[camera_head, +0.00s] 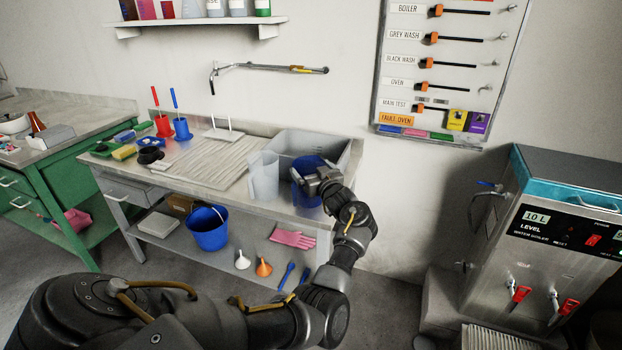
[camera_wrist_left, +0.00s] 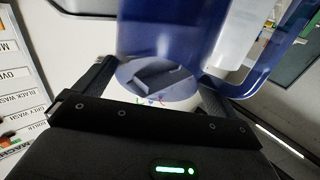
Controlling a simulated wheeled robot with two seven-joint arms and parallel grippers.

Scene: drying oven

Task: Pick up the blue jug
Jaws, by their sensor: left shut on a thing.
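The blue jug (camera_head: 301,191) is at the front right of the sink bench in the head view, partly hidden behind my left gripper (camera_head: 318,180). It fills much of the left wrist view (camera_wrist_left: 163,35), close in front of the fingers. My left gripper is shut on the jug, with a dark finger on each side of it in the wrist view. I cannot tell whether the jug touches the bench. My right gripper is not in view.
A clear jug (camera_head: 264,176) stands just left of the blue jug. The grey sink (camera_head: 338,150) is behind them. A blue bucket (camera_head: 208,228) and pink gloves (camera_head: 292,238) are on the lower shelf. A water boiler (camera_head: 560,240) stands at the right.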

